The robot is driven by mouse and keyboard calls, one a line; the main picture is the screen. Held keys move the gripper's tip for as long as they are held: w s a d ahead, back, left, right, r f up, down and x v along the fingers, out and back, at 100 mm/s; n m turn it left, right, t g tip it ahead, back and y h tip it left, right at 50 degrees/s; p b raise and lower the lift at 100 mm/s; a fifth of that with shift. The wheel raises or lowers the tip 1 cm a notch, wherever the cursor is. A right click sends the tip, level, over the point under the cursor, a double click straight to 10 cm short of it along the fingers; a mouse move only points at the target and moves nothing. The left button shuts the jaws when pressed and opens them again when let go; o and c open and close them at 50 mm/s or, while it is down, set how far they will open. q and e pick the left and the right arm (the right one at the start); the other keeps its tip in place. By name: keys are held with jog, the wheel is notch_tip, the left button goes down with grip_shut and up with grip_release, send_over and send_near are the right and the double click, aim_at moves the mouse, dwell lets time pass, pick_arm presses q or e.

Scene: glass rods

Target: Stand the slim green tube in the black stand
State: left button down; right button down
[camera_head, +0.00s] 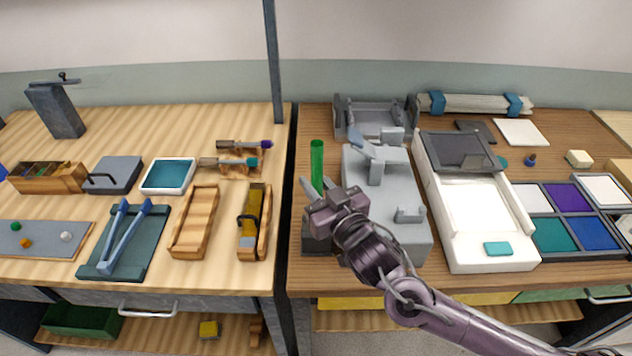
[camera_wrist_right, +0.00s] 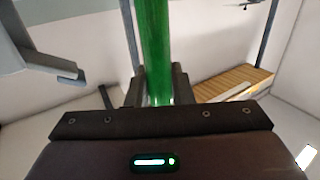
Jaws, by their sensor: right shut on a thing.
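The slim green tube (camera_head: 317,162) stands about upright between the fingers of my right gripper (camera_head: 321,190), which is shut on it. The tube also shows in the right wrist view (camera_wrist_right: 155,50), rising between the two dark fingers (camera_wrist_right: 158,88). A dark block (camera_head: 316,242), which looks like the black stand, sits on the right table below the gripper. My gripper and wrist cover part of it, and the tube's lower end is hidden. I cannot tell whether the tube touches the stand. My left gripper is not in view.
A grey machine (camera_head: 385,205) stands close to the right of the gripper. A white tray with a dark lid (camera_head: 480,210) lies further right. A dark post (camera_head: 274,65) rises behind, left of the tube.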

jog(key=shift+f, duration=0.3)
dwell(0.4)
jog(key=shift+f, duration=0.25)
jog(key=c, duration=1.2)
grip_release()
jog(key=b+v, duration=0.2)
jog(key=v, duration=0.6)
